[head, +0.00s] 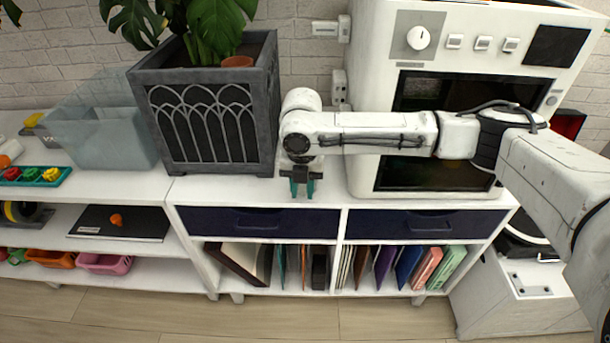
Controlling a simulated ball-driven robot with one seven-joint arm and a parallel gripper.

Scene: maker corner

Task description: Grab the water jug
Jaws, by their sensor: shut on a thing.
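I cannot make out a water jug in the head view. My gripper (301,186) points down at the front edge of the white cabinet top, between the dark planter and the white oven. Its teal fingers show below a dark crossbar. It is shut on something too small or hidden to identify.
A grey planter (205,150) with a leafy plant stands left of my gripper, close by. A white oven (365,140) stands behind my arm. A translucent bin (100,135) and a teal tray (62,177) of coloured pieces are at left. Dark drawers (255,221) lie below.

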